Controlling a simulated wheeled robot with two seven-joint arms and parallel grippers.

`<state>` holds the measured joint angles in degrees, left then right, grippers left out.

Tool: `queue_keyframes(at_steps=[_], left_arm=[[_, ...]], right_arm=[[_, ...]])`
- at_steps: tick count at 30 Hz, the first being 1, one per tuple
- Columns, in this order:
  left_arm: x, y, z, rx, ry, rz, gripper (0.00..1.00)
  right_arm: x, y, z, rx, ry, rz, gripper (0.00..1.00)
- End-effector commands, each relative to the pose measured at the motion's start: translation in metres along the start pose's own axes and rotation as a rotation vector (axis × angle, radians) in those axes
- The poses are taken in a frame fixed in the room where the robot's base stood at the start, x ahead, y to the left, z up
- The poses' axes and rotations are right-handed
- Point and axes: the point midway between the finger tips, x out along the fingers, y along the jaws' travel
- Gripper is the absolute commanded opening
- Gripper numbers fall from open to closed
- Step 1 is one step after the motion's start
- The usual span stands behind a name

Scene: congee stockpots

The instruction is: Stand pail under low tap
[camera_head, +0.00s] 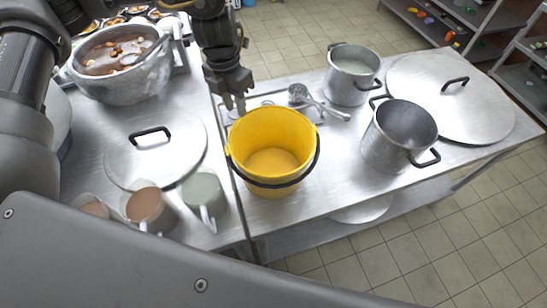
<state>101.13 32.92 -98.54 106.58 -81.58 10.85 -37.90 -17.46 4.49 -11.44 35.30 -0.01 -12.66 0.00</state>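A yellow pail (270,160) with a dark handle hanging over its near side is upright over the steel tabletop, just right of the counter seam. It looks empty. My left gripper (235,106) points down at the pail's far left rim. Its two fingertips are close together, and I cannot tell whether they hold the rim. My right gripper is not in view. No tap can be made out in this view.
Right of the pail are an open pot (400,140), a smaller pot (352,75), ladles (318,101) and a big lid (450,98). Left are a full stockpot (122,82), a lid (155,153) and several cups (203,196). The steel front right of the pail is clear.

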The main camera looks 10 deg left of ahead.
Motion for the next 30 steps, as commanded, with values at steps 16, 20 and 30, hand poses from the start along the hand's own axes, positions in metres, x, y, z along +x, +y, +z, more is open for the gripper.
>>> queue_keyframes(at_steps=[16, 20, 30], left_arm=[[0.054, 0.0, -0.001, -0.002, 0.001, 0.0, 0.29], [0.06, -0.003, 0.0, -0.002, 0.003, 0.0, 0.29], [0.103, -0.007, 0.002, -0.003, 0.002, -0.001, 0.29]], right_arm=[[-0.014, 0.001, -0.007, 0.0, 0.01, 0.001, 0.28], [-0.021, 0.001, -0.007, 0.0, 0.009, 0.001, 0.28], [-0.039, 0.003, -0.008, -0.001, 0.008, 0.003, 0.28]])
